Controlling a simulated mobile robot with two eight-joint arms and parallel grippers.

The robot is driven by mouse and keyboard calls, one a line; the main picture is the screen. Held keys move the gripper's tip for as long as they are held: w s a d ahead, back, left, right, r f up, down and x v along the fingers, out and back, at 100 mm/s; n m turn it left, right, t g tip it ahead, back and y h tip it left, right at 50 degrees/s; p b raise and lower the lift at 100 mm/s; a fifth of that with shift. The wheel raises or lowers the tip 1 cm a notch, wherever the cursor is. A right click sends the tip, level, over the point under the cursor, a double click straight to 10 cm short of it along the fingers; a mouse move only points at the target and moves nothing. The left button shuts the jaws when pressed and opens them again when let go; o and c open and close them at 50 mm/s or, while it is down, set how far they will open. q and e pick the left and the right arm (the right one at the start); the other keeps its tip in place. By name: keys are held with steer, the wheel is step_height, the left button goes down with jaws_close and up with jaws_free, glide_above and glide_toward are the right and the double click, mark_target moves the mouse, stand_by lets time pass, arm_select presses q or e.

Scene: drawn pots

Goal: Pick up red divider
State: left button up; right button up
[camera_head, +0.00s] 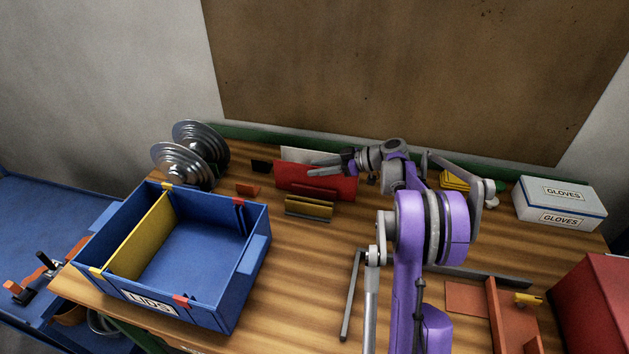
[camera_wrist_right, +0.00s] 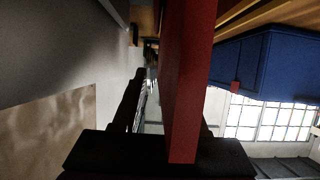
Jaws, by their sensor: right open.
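The red divider (camera_head: 292,180) is an upright red panel toward the back of the wooden table, in the middle of the head view. My right gripper (camera_head: 318,167) is at its upper edge, coming in from the right. In the right wrist view the divider (camera_wrist_right: 188,80) runs between the two open fingers, with one finger (camera_wrist_right: 128,105) to its left and the other mostly hidden behind it. Contact cannot be told. A blue box (camera_head: 243,275) labelled LIDS stands at the left with a yellow divider (camera_head: 142,238) across it and red clips (camera_head: 238,202) on its walls. My left gripper is not in view.
A low yellow piece (camera_head: 309,207) stands just in front of the red divider, and a white panel (camera_head: 300,155) behind it. Stacked metal lids (camera_head: 183,162) are at the back left. A gloves box (camera_head: 560,203) and a red box (camera_head: 598,300) are at the right.

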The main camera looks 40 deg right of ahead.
steer(key=shift+s, duration=0.15)
jaws_close()
stand_by(1.2)
